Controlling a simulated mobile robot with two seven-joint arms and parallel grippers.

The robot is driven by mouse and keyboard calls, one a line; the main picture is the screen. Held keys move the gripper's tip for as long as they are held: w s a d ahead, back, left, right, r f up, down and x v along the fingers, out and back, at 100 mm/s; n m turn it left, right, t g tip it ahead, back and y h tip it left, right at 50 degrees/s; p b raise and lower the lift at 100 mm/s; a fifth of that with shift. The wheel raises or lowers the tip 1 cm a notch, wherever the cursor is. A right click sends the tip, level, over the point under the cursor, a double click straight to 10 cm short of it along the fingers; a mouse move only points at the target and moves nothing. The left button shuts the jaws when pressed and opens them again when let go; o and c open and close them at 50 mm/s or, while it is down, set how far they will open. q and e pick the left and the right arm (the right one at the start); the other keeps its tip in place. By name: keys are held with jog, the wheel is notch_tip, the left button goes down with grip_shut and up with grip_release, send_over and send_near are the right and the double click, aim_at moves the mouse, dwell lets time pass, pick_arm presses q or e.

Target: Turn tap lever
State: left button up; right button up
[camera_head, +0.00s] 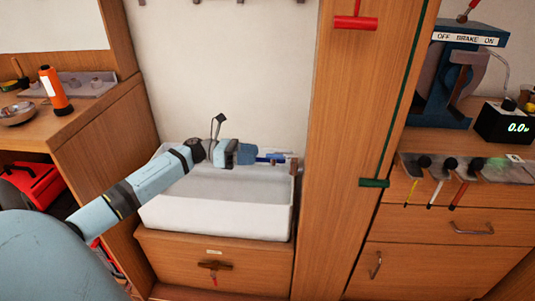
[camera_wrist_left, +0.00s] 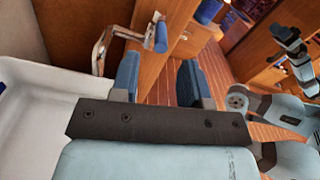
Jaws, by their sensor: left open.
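A metal tap (camera_wrist_left: 103,48) stands at the white sink's edge in the left wrist view. Its lever ends in a blue grip (camera_wrist_left: 161,37). In the head view the tap is largely hidden by my left gripper (camera_head: 250,153), with a small blue part (camera_head: 265,159) showing just past it. My left gripper, seen in the left wrist view (camera_wrist_left: 160,66), is open with its two blue fingers spread and nothing between them. The blue grip appears just beyond the fingertips, between them in the picture; contact is not visible. My right arm shows at the right there; its jaw state is unclear.
The white sink (camera_head: 215,215) sits below my left gripper, on a wooden cabinet (camera_head: 190,255). A wooden post (camera_head: 345,150) with a green line and red handle (camera_head: 356,22) stands to the right. An orange flashlight (camera_head: 55,90) and metal bowl (camera_head: 17,114) are on the left counter.

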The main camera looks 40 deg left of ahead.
pick_arm(q)
jog(key=v, duration=0.6)
jog(key=shift+s+a+p, duration=0.2)
jog(key=shift+a+p, duration=0.05)
jog(key=shift+p, duration=0.05)
pick_arm(e)
jog(key=shift+w+d+f+g+h, duration=0.1)
jog(key=shift+d+f+g+h, duration=0.1)
jog(key=shift+f, duration=0.35)
jog(key=shift+d+f+g+h, duration=0.1)
jog(key=shift+f+g+h, duration=0.1)
jog(key=shift+f, duration=0.3)
jog(key=shift+a, duration=0.1)
